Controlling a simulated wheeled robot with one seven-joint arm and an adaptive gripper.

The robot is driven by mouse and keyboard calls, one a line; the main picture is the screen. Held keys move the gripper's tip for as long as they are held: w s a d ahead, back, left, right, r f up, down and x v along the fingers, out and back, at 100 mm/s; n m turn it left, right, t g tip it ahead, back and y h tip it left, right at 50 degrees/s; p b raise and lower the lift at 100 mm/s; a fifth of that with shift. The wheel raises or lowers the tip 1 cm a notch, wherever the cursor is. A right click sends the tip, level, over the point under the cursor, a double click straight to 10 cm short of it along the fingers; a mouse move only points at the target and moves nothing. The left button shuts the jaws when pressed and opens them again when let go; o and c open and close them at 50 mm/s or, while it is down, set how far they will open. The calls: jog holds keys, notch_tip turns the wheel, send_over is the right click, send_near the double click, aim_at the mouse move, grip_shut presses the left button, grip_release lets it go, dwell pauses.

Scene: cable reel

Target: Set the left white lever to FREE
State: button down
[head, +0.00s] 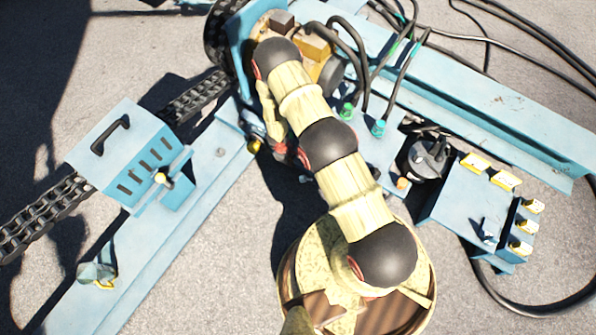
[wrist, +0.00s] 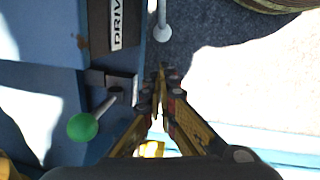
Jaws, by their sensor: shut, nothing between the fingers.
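In the wrist view a white lever with a round white knob (wrist: 162,33) hangs in from the top edge, beside a blue panel (wrist: 40,30). I cannot tell whether it is the left one, and no FREE marking shows. My gripper (wrist: 162,78) is shut and empty, its fingertips a little below the knob in the picture and apart from it. In the head view my arm hides the gripper and the levers near it.
A green-knobbed lever (wrist: 83,127) stands left of my fingers, below a partly cut-off label starting DRIV (wrist: 117,25). In the head view a blue slotted cover (head: 125,150) over a chain stands left; a blue box (head: 465,205) with yellow-tagged parts stands right.

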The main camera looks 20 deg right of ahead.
jog(key=d+f+b, duration=0.1)
jog(key=f+b, duration=0.1)
jog(key=f, duration=0.2)
jog(key=s+d+f+b, duration=0.1)
jog(key=f+b, duration=0.2)
jog(key=f, duration=0.1)
jog(key=s+d+f+b, duration=0.1)
jog(key=d+f+b, duration=0.1)
jog(key=f+b, duration=0.1)
jog(key=shift+f, duration=0.65)
